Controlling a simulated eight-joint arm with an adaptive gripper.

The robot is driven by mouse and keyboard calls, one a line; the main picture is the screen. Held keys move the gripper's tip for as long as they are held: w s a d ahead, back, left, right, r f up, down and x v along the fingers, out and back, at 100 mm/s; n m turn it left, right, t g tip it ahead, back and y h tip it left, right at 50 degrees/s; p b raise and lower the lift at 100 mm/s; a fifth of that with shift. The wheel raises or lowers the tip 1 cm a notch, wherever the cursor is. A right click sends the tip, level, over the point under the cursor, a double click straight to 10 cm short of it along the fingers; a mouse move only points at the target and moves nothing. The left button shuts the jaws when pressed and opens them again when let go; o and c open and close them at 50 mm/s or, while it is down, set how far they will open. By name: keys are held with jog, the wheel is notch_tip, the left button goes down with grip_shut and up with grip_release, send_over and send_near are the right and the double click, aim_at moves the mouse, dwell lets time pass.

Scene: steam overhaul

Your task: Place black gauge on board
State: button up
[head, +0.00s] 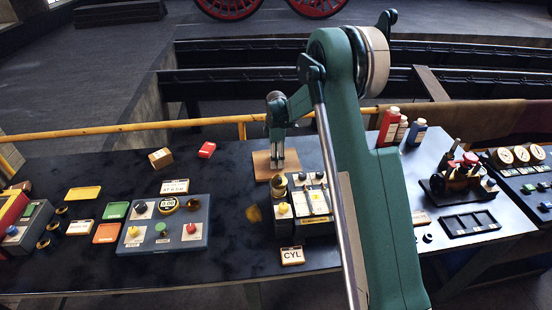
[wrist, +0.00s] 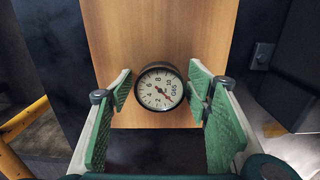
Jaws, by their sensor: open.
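The black gauge (wrist: 160,89) has a black rim and a white numbered dial. In the wrist view it faces the camera over the wooden board (wrist: 160,35), near the board's lower edge in that picture. My gripper (wrist: 160,92) is open, with one green finger on each side of the gauge and a gap on both sides. In the head view my gripper (head: 278,165) points down at the wooden board (head: 261,160) on the dark bench. The gauge is not clearly visible there. Whether its underside touches the board is hidden.
A grey control panel (head: 150,215) stands left of the board. A smaller button box (head: 318,228) and a CYL plate (head: 292,256) are in front. Bottles (head: 390,127) stand right, beyond my arm.

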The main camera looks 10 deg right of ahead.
jog(key=shift+r, duration=0.15)
notch_tip(320, 180, up, 12)
dwell(0.6)
dwell(0.6)
jog(key=s+d+r+m+t, duration=0.2)
jog(key=s+d+r+m, duration=0.15)
jog(key=s+r, duration=0.85)
jog(key=s+d+r+m+t, duration=0.15)
jog(key=s+r+m, duration=0.35)
jog(key=s+r, duration=0.6)
jog(key=s+d+f+m+t, duration=0.2)
jog(key=s+m, duration=0.2)
jog(key=s, duration=1.1)
jog(key=s+d+f+m+t, duration=0.1)
jog(key=s+m, duration=0.4)
jog(key=s, duration=1.1)
notch_tip(320, 180, down, 2)
jog(key=shift+d+f+t, duration=0.1)
jog(key=shift+d+t, duration=0.25)
jog(key=shift+d, duration=0.25)
